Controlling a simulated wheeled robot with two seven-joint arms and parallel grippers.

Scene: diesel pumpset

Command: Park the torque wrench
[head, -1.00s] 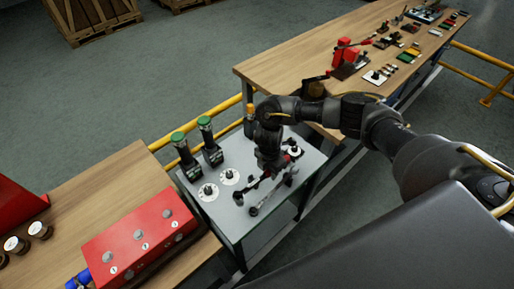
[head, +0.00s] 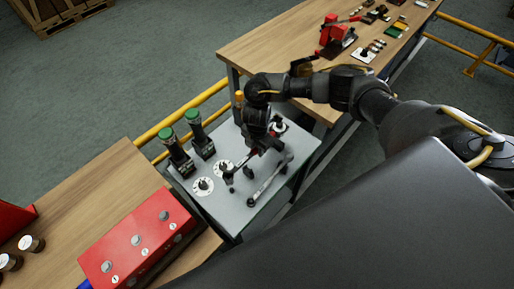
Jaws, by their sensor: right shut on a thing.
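My right gripper (head: 262,148) reaches in from the right over the grey panel top and points down. It is shut on the torque wrench (head: 240,166), a slim dark tool with red on it, which slants from lower left to upper right. The gripper hides the middle of the wrench. The wrench is over the panel beside a grey bar (head: 268,182) with dark ends; I cannot tell whether it touches the panel. My left gripper is not in view.
The grey panel (head: 228,213) carries two green-topped devices (head: 170,138) and white dials with black knobs (head: 203,186). A red box (head: 135,243) sits on the left wooden bench (head: 95,195). A yellow rail (head: 190,115) runs behind. The right bench (head: 275,45) holds a red device (head: 334,36).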

